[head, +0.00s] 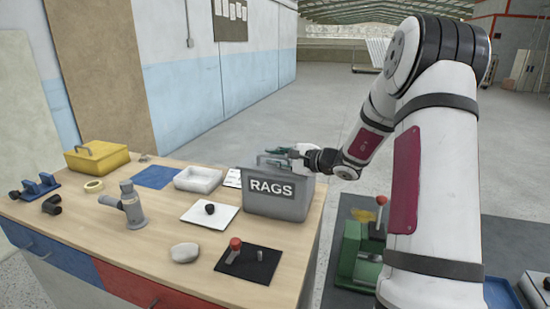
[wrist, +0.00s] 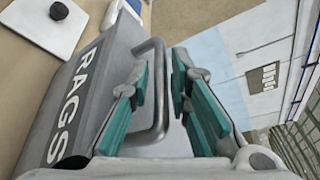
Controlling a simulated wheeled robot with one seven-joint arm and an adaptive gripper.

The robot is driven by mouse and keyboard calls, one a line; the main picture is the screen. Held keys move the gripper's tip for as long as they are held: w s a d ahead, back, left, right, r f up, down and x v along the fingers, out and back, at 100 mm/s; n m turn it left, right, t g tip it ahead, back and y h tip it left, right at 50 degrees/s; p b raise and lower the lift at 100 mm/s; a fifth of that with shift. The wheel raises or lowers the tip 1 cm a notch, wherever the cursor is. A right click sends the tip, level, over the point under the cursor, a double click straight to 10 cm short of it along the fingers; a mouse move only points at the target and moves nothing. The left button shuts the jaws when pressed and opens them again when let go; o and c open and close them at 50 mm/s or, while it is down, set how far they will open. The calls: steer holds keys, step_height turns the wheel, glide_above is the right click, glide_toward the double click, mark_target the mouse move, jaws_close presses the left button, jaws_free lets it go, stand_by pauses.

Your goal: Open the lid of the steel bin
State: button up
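The steel bin (head: 277,203) is a grey box marked RAGS at the right end of the workbench. Its lid looks closed, with a loop handle on top. In the wrist view the bin (wrist: 75,100) fills the left side, and the handle (wrist: 161,95) rises between my teal fingers. My gripper (wrist: 162,72) is open, with one finger on each side of the handle bar and a gap visible; contact cannot be told. In the head view my gripper (head: 280,152) is at the top of the bin, partly hidden by the handle.
A white board with a black knob (head: 222,219), a white tray (head: 198,179), a black plate with a red-topped knob (head: 240,268), a grey stone (head: 184,253), a grey pipe fitting (head: 133,207) and a yellow box (head: 97,159) share the bench. A green machine (head: 358,255) stands right of the bench.

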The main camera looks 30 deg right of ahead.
steer(key=shift+w, duration=0.15)
steer(key=shift+c, duration=0.5)
jaws_close()
steer(key=shift+r, duration=0.1)
